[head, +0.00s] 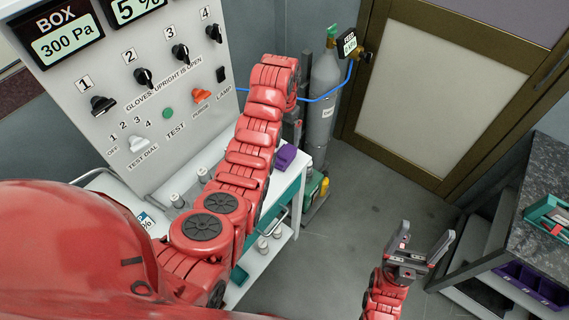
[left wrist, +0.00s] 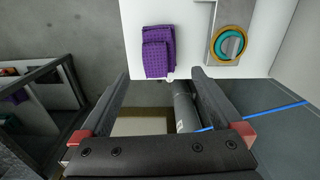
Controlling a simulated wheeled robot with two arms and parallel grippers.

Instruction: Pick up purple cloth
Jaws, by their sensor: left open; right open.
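The purple cloth (head: 286,156) lies on the white top of the trolley, near its far right corner. In the left wrist view it is a folded, textured purple cloth (left wrist: 158,50) near the edge of the white surface. My left gripper (left wrist: 160,75) is open and empty, its two dark fingers apart, with the cloth just beyond the fingertips and not between them. In the head view the left arm reaches over the trolley and mostly hides that gripper. My right gripper (head: 425,234) is open and empty above the floor, away from the cloth.
A teal and orange ring (left wrist: 230,43) lies in a grey tray near the cloth. A control panel (head: 150,90) stands behind the trolley. A gas cylinder (head: 324,100) with a blue hose stands beyond it. A dark counter (head: 545,200) is at right; grey floor between is clear.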

